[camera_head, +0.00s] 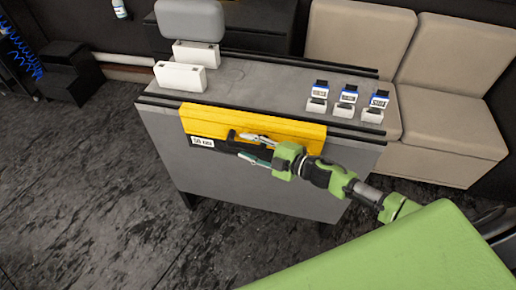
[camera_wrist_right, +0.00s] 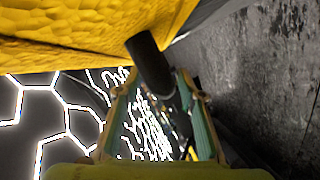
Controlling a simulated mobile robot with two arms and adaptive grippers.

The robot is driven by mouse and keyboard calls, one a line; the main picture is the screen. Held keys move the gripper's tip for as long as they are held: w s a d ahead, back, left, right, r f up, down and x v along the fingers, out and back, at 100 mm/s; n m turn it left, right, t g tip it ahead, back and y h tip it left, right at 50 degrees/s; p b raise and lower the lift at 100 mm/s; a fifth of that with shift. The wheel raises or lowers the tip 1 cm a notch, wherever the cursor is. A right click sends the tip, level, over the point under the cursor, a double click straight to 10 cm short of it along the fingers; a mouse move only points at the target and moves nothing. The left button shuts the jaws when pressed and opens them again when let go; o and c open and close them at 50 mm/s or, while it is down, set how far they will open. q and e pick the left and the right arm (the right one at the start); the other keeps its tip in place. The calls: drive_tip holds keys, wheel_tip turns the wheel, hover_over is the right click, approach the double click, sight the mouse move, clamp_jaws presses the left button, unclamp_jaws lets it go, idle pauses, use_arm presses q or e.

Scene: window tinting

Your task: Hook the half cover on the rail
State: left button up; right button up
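The half cover (camera_head: 255,121) is a yellow panel with a white label at its lower left. It lies against the upper front face of the grey cabinet, with its top edge along the front rail (camera_head: 355,135). I cannot tell whether it is hooked there. My right gripper (camera_head: 240,146) is in front of it with fingers spread around the black handle (camera_head: 228,147). In the right wrist view, the handle (camera_wrist_right: 150,66) runs between the fingertips below the yellow surface (camera_wrist_right: 85,35); contact is unclear. My left gripper is out of view.
On the grey cabinet (camera_head: 260,90) stand white blocks (camera_head: 180,77) at left and three small bottles on white stands (camera_head: 346,101) at right. A second black rail (camera_head: 300,63) runs along the back. A beige sofa (camera_head: 440,110) stands behind. Dark floor (camera_head: 80,180) is clear at left.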

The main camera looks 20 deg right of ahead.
drive_tip(key=v, duration=1.1)
drive_tip(key=shift+s+d+r, duration=0.15)
drive_tip(key=shift+s+d, duration=0.05)
drive_tip(key=shift+s, duration=0.05)
